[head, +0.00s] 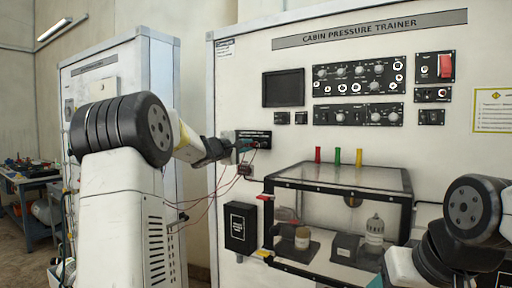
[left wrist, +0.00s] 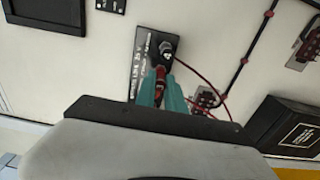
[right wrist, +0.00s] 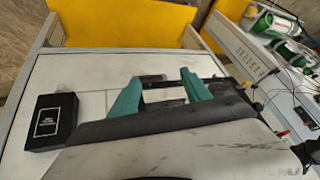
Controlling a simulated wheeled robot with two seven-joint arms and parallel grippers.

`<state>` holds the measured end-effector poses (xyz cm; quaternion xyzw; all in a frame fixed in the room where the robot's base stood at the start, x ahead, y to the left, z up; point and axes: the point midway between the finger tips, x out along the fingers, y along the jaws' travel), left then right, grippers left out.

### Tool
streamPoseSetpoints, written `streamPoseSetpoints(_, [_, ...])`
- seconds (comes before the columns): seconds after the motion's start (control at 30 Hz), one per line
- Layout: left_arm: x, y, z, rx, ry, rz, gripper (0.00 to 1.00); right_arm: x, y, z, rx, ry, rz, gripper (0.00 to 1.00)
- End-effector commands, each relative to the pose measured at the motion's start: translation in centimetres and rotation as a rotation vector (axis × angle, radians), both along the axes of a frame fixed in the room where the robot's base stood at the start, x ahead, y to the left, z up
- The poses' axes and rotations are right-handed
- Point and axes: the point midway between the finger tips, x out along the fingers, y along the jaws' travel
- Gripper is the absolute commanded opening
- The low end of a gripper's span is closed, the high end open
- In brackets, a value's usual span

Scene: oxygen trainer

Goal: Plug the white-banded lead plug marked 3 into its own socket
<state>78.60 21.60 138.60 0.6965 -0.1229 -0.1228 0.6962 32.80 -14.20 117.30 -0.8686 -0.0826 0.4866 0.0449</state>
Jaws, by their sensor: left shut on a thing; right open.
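My left gripper (head: 238,148) is at the small black socket panel (head: 262,134) on the trainer's left side. In the left wrist view its teal fingers (left wrist: 167,92) are shut on a red lead plug (left wrist: 160,84), mostly hidden between them. Its band and number are not legible. The plug is over the lower part of the panel (left wrist: 144,68); I cannot tell whether it is in a socket. A black round fitting with a pale mark (left wrist: 167,50) is just above it. My right gripper (right wrist: 161,88) is open and empty, away from the panel.
Red leads (head: 213,195) hang left of the panel, by a small terminal block (head: 244,170). A clear-sided chamber (head: 340,178) stands below right, with red, green and yellow posts on top. A black box (head: 241,228) is on the wall below.

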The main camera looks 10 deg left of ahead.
Motion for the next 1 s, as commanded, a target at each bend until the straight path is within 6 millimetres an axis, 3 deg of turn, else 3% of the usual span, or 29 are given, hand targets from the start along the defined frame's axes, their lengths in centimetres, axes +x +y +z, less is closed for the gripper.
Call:
streamPoseSetpoints(0.47, [0.94, -0.35, -0.06, -0.001, 0.001, 0.000, 0.00, 0.00, 0.00, 0.00, 0.000, 0.000, 0.000, 0.56])
streamPoseSetpoints(0.5, [0.90, -0.33, -0.05, -0.001, 0.001, 0.001, 0.21, 0.00, 0.00, 0.00, 0.000, 0.000, 0.000, 0.56])
streamPoseSetpoints(0.6, [0.89, -0.33, -0.05, -0.001, 0.001, 0.001, 0.39, 0.00, 0.00, 0.00, 0.000, 0.000, 0.000, 0.56])
streamPoseSetpoints(1.0, [0.08, -0.01, -0.03, 0.000, 0.001, 0.001, 0.39, 0.00, 0.00, 0.00, 0.000, 0.000, 0.000, 0.56])
